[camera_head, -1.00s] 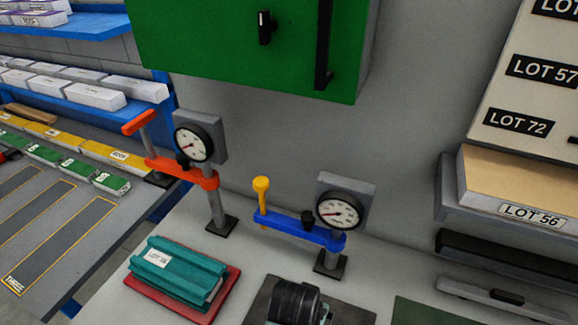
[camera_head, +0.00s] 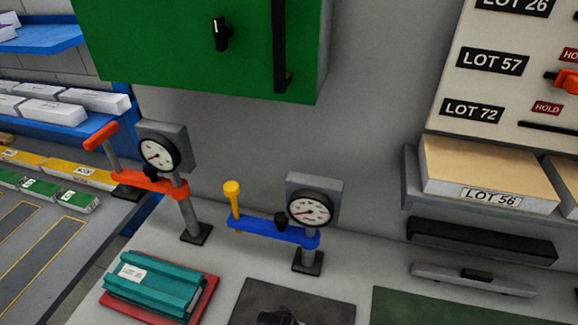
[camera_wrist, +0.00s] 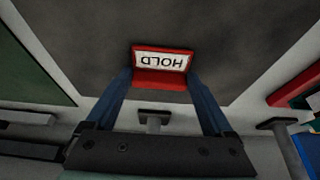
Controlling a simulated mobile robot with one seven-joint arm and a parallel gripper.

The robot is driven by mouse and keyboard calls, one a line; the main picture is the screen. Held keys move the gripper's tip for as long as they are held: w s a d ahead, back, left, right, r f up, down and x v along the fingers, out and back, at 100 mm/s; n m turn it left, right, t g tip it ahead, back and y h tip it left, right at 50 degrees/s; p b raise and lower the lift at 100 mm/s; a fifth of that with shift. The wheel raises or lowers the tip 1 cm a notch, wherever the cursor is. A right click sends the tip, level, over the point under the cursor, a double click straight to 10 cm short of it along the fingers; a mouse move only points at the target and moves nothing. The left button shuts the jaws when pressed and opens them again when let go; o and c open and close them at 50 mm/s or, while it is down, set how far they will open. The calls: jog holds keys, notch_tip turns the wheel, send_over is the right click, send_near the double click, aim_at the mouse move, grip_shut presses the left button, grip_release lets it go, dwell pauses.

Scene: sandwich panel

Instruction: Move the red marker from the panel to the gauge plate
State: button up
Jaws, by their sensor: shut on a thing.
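The red marker (camera_wrist: 161,80) is a small red block with a white label reading HOLD, upside down in the wrist view. My gripper (camera_wrist: 160,86) is shut on it, with a blue finger on each side. The marker is over a dark grey plate (camera_wrist: 215,25); I cannot tell whether it touches. The dark plate (camera_head: 332,310) is also in the head view, in front of a dial gauge (camera_head: 310,210) on a blue-armed stand. The head view shows only a dark part of my arm or gripper at the bottom edge. The lot panel (camera_head: 450,80) is at upper right.
A teal block (camera_head: 160,288) lies on a red plate (camera_head: 205,303) left of the dark plate. A green mat (camera_head: 440,308) is to its right. Another gauge stand with an orange arm (camera_head: 148,181) stands at left. A green cabinet (camera_head: 180,50) hangs above.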

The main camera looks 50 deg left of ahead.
jog(key=shift+f, duration=0.1)
jog(key=o, duration=1.1)
jog(key=v, duration=1.2)
jog(key=shift+w, duration=0.15)
